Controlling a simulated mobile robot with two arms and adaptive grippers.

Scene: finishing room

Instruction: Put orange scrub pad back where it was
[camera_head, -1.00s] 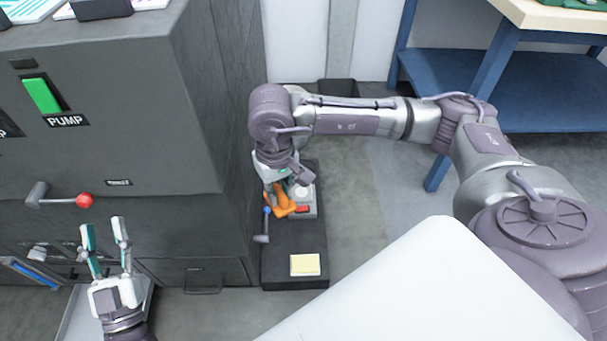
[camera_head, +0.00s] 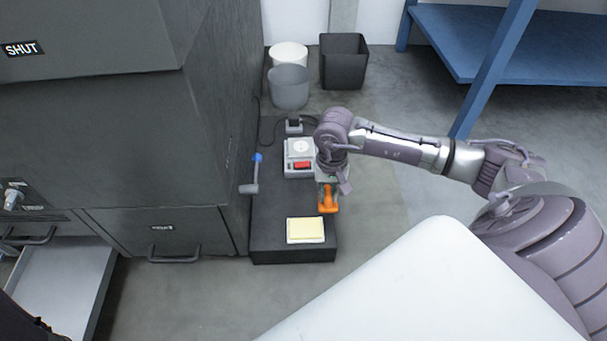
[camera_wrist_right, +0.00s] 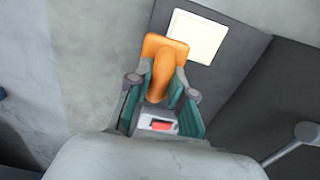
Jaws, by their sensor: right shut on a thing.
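The orange scrub pad (camera_head: 328,200) is in my right gripper (camera_head: 327,186), above the right edge of the low black platform (camera_head: 270,208). In the right wrist view the orange pad (camera_wrist_right: 160,66) shows a handle-like part between the two green-lined fingers of my right gripper (camera_wrist_right: 160,95), which are shut on it. A yellow pad on a white square holder (camera_head: 305,230) lies on the platform's near end, closer to the camera than the orange pad. It also shows beyond the orange pad in the right wrist view (camera_wrist_right: 197,36). My left gripper is not in view.
A white device with a red switch (camera_head: 300,158) stands on the platform behind my gripper. A blue-tipped lever (camera_head: 254,175) juts over the platform's left side from the dark cabinet (camera_head: 160,130). Bins (camera_head: 343,62) stand at the back.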

